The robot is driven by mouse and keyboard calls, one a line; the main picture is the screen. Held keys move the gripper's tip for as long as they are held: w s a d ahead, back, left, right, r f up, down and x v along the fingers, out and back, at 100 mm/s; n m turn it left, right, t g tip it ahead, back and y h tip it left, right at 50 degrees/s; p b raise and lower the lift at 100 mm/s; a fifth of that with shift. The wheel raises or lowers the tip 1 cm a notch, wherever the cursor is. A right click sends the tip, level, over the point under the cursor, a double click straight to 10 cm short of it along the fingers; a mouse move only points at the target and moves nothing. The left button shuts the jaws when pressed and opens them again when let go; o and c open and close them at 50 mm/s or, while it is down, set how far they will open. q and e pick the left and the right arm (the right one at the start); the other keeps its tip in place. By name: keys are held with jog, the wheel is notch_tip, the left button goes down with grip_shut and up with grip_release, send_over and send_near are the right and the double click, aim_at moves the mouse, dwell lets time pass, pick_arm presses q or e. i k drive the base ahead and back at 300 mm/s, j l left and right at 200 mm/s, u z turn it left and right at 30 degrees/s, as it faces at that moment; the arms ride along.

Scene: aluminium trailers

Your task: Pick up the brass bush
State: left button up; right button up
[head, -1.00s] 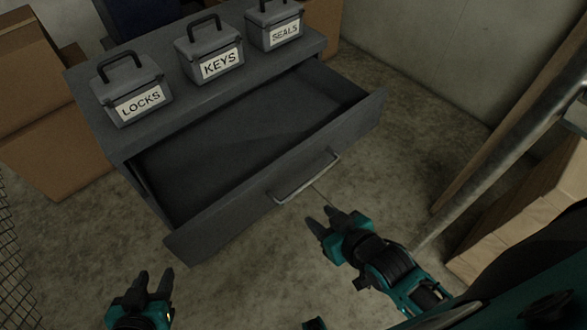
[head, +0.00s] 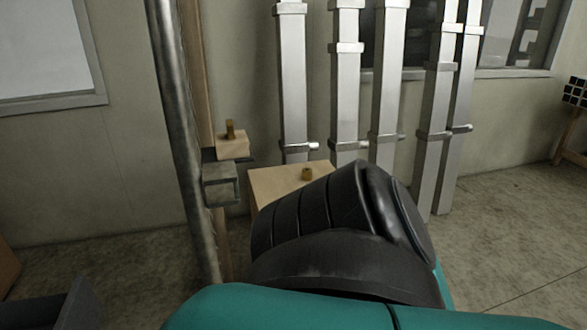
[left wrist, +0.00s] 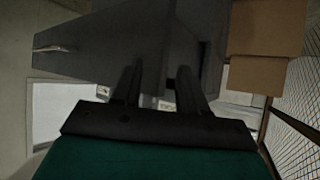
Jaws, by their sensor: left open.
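A small brass bush (head: 307,174) sits on a light wooden surface (head: 277,184) in the head view, just behind my large black and teal arm links. They hide the front and right part of that surface. My left gripper (left wrist: 160,66) shows in the left wrist view with its two dark fingers apart and nothing between them. It faces the grey drawer cabinet (left wrist: 95,47), away from the bush. My right gripper is not in view.
Left of the bush, a metal pole (head: 182,140) stands by a bracket (head: 220,183). A wooden block (head: 232,146) there bears a brass-coloured upright piece (head: 230,129). Several aluminium profiles (head: 345,90) lean at the wall. Floor (head: 500,230) is open at right.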

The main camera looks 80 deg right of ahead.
aim_at(307, 172)
jog(key=z, duration=2.65)
jog(key=u, duration=1.35)
jog(key=l+u, duration=0.9)
jog(key=k+l+u, duration=0.1)
jog(key=l+u, duration=0.2)
jog(key=k+l+u, duration=0.15)
jog(key=l+u, duration=0.15)
jog(key=k+l+u, duration=0.2)
jog(key=l, duration=0.25)
jog(key=k+l+u, duration=0.2)
jog(key=k+l, duration=0.35)
jog(key=k+l+u, duration=0.1)
jog(key=k+l, duration=0.2)
jog(key=l, duration=0.3)
